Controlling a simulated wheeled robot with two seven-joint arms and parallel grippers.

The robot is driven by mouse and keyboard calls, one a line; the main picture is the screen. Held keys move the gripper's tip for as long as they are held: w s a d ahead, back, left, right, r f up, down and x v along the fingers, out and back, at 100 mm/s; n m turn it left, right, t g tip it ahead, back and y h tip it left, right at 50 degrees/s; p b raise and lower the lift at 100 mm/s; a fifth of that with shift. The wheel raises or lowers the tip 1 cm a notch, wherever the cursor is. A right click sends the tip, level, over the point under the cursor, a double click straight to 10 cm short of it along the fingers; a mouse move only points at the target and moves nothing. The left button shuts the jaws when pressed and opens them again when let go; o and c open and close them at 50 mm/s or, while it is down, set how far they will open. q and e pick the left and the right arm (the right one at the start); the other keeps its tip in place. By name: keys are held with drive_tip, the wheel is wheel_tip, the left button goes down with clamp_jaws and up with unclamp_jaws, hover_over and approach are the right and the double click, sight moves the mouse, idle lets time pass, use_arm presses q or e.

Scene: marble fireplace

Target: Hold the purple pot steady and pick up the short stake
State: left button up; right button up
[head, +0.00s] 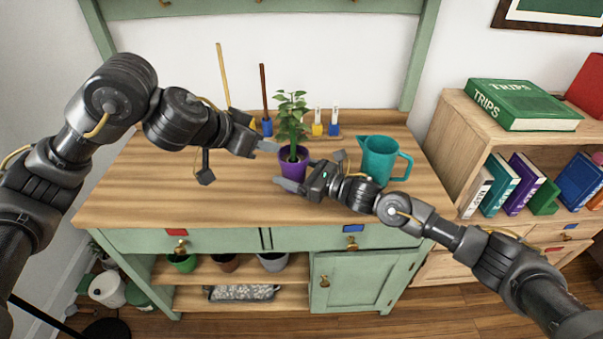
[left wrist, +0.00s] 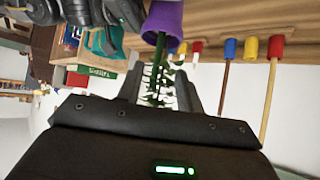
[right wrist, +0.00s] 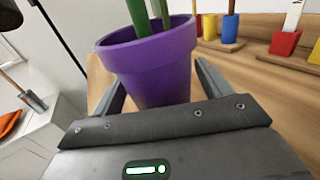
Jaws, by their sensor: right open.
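The purple pot (head: 293,163) stands upright on the wooden bench top with a leafy green plant (head: 291,118) in it. My right gripper (head: 285,186) is open at the pot's near side; in the right wrist view the pot (right wrist: 150,65) lies between its spread fingers. My left gripper (head: 266,147) is at the pot's left, near the foliage. In the left wrist view its fingers are apart, with the plant (left wrist: 160,70) showing between them. The shorter, brown stake (head: 263,82) stands upright behind, in a blue holder (head: 267,127); a longer yellow stake (head: 222,72) stands left of it.
A teal jug (head: 379,160) stands right of the pot, close to my right forearm. White labels in yellow (head: 317,130) and blue (head: 333,130) holders stand behind the pot. The bench top (head: 140,195) is clear at the front left. A bookshelf (head: 452,140) stands at the right.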

drive_tip(key=shift+c, duration=0.2)
drive_tip(key=c, duration=1.2)
use_arm(q)
drive_tip(key=shift+f, duration=0.1)
